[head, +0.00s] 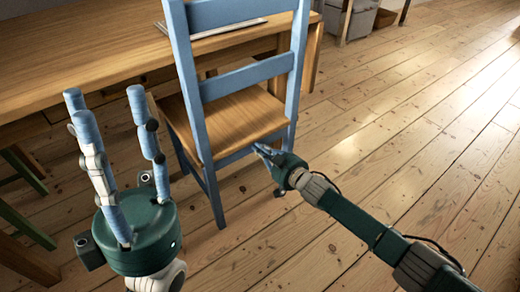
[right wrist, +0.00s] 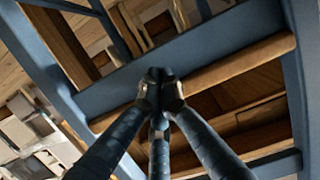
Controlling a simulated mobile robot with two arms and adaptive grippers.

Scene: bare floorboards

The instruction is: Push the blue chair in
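The blue chair (head: 246,78) has a blue frame and a wooden seat (head: 238,122). It stands upright with its back towards me and its front at the wooden table (head: 90,50). My right gripper (head: 262,150) is at the rear edge of the seat, low between the back legs. In the right wrist view its fingers (right wrist: 160,78) come together with nothing seen between them, in front of a blue rail of the chair (right wrist: 190,62). Whether they touch it I cannot tell. My left gripper (head: 106,96) is open and empty, left of the chair back.
A thin light object (head: 215,30) lies on the table behind the chair back. Green legs (head: 28,215) of another piece of furniture show at the left. Grey boxes (head: 361,22) stand at the back. The floorboards (head: 400,120) at the right are clear.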

